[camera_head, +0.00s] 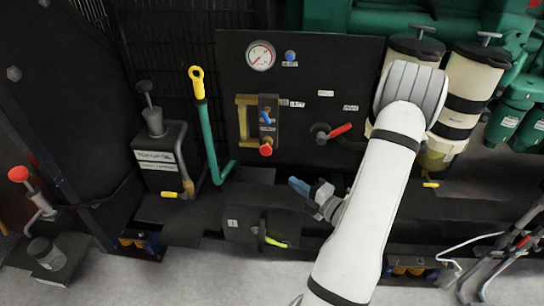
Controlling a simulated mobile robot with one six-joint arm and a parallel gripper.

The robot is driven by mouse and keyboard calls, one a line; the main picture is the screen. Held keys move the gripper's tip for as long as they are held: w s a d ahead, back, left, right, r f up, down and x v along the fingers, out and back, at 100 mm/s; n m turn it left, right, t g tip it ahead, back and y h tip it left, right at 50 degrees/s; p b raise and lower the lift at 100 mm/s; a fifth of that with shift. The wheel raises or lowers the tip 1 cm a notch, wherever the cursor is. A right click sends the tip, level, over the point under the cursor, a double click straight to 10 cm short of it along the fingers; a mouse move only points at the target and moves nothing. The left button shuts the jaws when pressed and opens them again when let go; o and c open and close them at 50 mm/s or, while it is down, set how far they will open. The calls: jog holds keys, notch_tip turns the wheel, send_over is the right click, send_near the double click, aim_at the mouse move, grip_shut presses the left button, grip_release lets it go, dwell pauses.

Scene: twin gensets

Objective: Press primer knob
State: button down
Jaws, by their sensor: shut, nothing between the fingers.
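No knob carries a label that I can read as primer, so I cannot tell which one it is. Knob-like parts in view are a blue round knob (290,56) beside the gauge, a red round knob (265,150) low on the black panel, and a black handle (145,90) on top of a grey pump body at the left. My gripper (298,186) is shut and empty, its blue tips pointing left. In the picture it is below and right of the red knob, apart from it.
The black panel (340,65) also carries a pressure gauge (260,56) and a red lever (341,131). A green lever with a yellow top (197,84) stands left of it. Cream canisters (474,75) stand behind my arm at right. Grey floor lies in front.

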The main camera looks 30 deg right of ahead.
jog(key=shift+w, duration=0.15)
send_near(266, 148)
jog(key=w+a+f, duration=0.2)
jog(key=a, duration=0.3)
jog(key=w, duration=0.1)
jog(key=w+d, duration=0.2)
jog(key=w, duration=0.1)
jog(key=shift+r+b, duration=0.25)
jog(key=shift+b, duration=0.15)
